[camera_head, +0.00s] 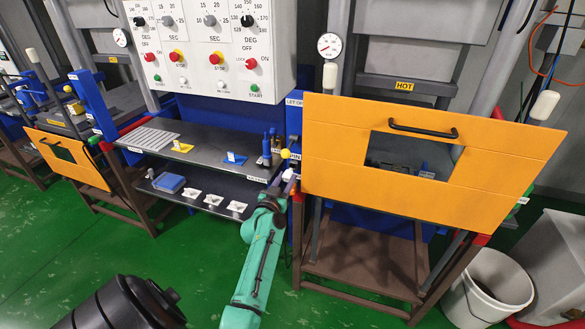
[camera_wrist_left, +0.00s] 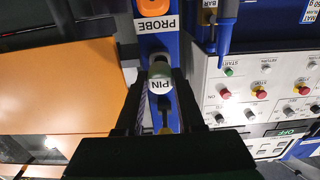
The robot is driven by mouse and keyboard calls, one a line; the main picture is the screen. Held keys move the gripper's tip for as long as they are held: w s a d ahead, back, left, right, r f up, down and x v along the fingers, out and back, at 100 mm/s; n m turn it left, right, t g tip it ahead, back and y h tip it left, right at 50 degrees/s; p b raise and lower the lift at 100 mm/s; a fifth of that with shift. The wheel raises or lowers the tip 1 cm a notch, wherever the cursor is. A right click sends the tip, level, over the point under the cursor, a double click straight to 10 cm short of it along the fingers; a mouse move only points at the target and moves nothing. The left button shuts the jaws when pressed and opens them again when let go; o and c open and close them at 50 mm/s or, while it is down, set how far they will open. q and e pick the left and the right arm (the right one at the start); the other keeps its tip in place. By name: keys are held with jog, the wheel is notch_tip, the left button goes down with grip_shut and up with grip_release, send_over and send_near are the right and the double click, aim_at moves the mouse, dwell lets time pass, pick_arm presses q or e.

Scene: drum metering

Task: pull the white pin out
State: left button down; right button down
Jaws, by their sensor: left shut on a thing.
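The white pin's head (camera_wrist_left: 160,69) shows pale and rounded between my left gripper's fingers in the left wrist view. A white label reading PIN (camera_wrist_left: 160,86) is just beside it. My left gripper (camera_head: 289,178) is at the blue post at the left edge of the orange door in the head view. Its two dark fingers (camera_wrist_left: 161,78) are closed on the pin. The pin's shaft is hidden. My right gripper is not in view.
The orange door (camera_head: 330,170) with a black handle is close on the right. A yellow ball (camera_head: 285,153) is just above my gripper. A grey shelf (camera_head: 215,150) with small tools lies left, under the control panel (camera_head: 205,55). A white bucket (camera_head: 490,285) stands at lower right.

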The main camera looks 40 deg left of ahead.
aim_at(286, 179)
pick_arm(q)
jog(key=shift+p+v, duration=0.35)
jog(key=shift+v, duration=0.9)
jog(key=shift+p+v, duration=0.4)
jog(key=shift+v, duration=1.65)
